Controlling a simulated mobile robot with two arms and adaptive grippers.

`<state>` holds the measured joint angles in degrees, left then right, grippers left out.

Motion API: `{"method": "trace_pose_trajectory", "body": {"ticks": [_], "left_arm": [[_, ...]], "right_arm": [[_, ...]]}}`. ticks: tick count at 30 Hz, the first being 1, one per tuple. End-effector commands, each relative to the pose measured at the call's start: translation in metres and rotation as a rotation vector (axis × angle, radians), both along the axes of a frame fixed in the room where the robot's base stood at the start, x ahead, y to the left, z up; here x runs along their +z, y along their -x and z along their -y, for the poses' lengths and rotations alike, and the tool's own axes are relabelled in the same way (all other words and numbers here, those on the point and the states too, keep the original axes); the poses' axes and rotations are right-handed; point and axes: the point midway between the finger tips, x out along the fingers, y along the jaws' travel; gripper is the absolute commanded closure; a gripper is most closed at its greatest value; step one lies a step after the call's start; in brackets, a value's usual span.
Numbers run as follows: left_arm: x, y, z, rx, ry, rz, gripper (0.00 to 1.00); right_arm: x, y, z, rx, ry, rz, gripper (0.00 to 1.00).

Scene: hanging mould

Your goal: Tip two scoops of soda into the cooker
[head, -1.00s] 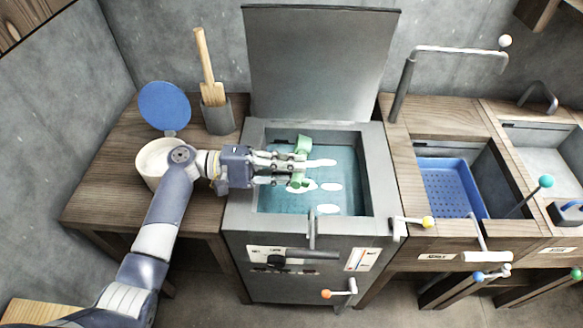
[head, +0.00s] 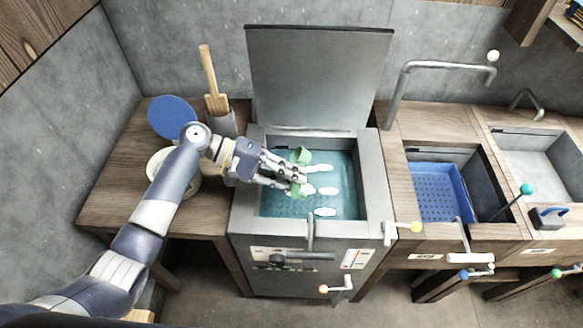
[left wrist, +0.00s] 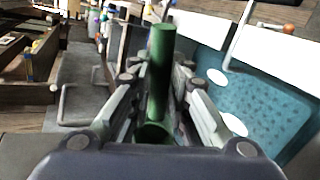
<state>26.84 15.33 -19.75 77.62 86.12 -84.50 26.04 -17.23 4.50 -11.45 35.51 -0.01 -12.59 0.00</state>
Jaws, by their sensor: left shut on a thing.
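My left gripper (head: 290,176) is shut on a green scoop (head: 301,155) and holds it over the open cooker (head: 376,180). The fingers hide the middle of the scoop. In the left wrist view the scoop's green handle (left wrist: 160,75) stands between the fingers (left wrist: 160,105). The cooker is a grey box with its lid (head: 318,80) raised at the back. It holds blue-green liquid (head: 285,205) with several white patches on it. A pale tub (head: 158,163) stands left of the cooker, partly behind my left arm. Whether the scoop holds soda cannot be seen. My right gripper is not in view.
A blue round lid (head: 172,117) and a wooden paddle in a grey holder (head: 220,121) stand behind the tub. Right of the cooker are a tap (head: 397,95), a blue perforated basket (head: 437,193) and a sink (head: 535,160). Levers with coloured knobs stick out in front.

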Motion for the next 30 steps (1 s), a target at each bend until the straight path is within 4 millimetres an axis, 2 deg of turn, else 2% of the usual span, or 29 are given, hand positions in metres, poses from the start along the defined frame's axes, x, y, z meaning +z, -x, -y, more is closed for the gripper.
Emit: {"method": "trace_pose_trajectory", "body": {"ticks": [1, 30], "left_arm": [[0.008, -0.001, 0.000, -0.007, -0.030, 0.002, 1.00], [0.019, -0.001, 0.001, -0.138, -0.668, 0.004, 1.00]], "right_arm": [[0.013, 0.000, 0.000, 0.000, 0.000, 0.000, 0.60], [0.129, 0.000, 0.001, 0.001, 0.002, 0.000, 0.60]]}}
